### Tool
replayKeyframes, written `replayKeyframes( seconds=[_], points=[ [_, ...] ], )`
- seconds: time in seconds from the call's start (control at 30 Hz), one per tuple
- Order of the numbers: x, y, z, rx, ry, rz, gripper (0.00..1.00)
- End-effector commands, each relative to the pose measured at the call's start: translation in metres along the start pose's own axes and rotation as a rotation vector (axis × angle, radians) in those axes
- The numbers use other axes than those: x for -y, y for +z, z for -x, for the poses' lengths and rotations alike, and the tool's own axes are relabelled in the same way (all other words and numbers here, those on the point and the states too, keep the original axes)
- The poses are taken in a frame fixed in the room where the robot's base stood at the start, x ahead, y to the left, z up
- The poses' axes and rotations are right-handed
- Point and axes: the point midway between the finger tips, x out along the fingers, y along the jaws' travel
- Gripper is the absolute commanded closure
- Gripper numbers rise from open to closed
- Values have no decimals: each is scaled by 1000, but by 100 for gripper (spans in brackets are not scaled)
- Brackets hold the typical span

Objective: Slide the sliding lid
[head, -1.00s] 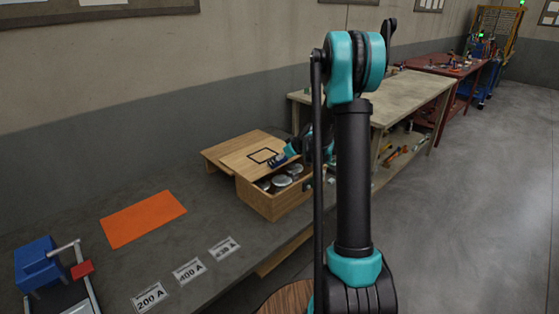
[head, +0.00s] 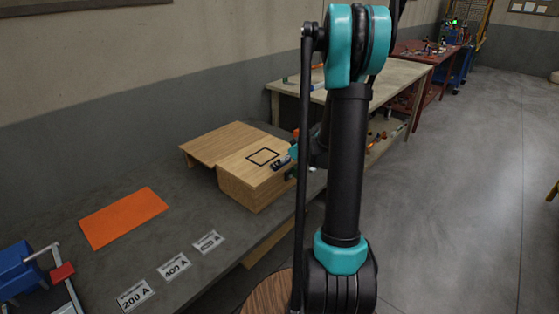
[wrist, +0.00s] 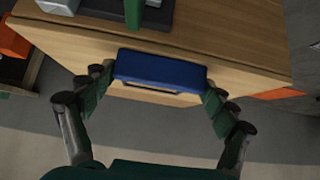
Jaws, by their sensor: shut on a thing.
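The wooden box (head: 246,192) stands on the grey bench in the head view. Its sliding lid (head: 240,165), marked with a black square outline, lies over the box, and no opening shows from here. The round pale things inside are hidden. A blue handle (wrist: 160,68) sits at the edge of the wood in the wrist view. My gripper (wrist: 158,86) is shut on this handle, with a green finger at each end of it. In the head view my gripper (head: 290,161) is at the lid's right edge, partly hidden by my arm.
A wooden panel (head: 208,146) extends left of the box. An orange mat (head: 123,217) and number labels (head: 174,266) lie on the grey bench (head: 75,275). A blue device (head: 17,268) stands at the lower left. Pale (head: 400,78) and red tables stand behind.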

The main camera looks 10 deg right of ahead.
Motion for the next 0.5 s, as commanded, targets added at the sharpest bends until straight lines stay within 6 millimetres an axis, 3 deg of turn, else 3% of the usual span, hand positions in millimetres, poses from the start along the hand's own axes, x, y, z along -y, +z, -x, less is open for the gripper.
replayKeyframes(
  seconds=[0.07,0.1,0.2,0.5],
  points=[
    [0,4,2,7,2,0,66],
    [0,4,2,8,2,0,10],
    [0,3,2,7,1,0,0],
    [0,2,1,5,1,0,0]
  ],
)
